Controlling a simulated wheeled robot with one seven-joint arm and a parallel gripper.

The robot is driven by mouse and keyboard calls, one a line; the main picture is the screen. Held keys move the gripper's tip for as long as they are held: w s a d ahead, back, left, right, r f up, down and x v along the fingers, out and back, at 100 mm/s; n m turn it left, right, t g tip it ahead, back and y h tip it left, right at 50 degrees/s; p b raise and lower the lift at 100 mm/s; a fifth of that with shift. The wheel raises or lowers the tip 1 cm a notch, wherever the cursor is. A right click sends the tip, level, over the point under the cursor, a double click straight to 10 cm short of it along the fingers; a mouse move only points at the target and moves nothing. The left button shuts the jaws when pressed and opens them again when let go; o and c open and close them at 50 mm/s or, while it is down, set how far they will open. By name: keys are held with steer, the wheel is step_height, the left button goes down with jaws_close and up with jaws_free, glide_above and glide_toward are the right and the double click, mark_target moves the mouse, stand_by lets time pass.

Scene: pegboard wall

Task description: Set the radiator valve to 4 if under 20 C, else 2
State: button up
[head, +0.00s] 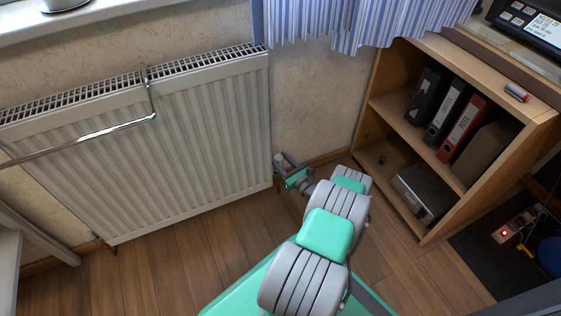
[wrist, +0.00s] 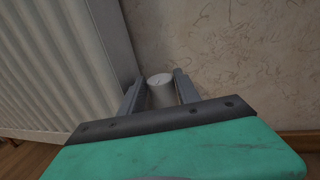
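The radiator valve knob, a white cylinder (wrist: 160,90), shows in the wrist view beside the radiator's edge. A small mark is on its end face, but its setting is too small to read. My gripper (wrist: 159,78) has its two grey fingers apart, one on each side of the knob. A narrow gap seems to show at the left finger; contact at the right cannot be told. No temperature reading is legible.
A wooden shelf (head: 450,190) with binders stands at the right. A blue striped curtain (head: 360,20) hangs above. Wooden floor is open in front of the radiator.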

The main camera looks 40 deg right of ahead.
jaws_close()
steer(key=shift+w+a+r+m+g+h+p, duration=0.15)
steer(key=shift+m+h+p, duration=0.1)
steer(key=shift+m+h, duration=0.4)
steer(key=shift+s+a+f+m+g+h+p, duration=0.15)
steer(key=shift+m+h+p, duration=0.15)
steer(key=shift+h, duration=0.55)
steer(key=shift+w+m+g+h, duration=0.1)
steer(key=shift+m+g+h, duration=0.2)
steer(key=shift+m+h, duration=0.5)
steer(key=shift+o, duration=1)
jaws_free()
steer(key=shift+d+n, duration=0.1)
steer(key=shift+n, duration=0.25)
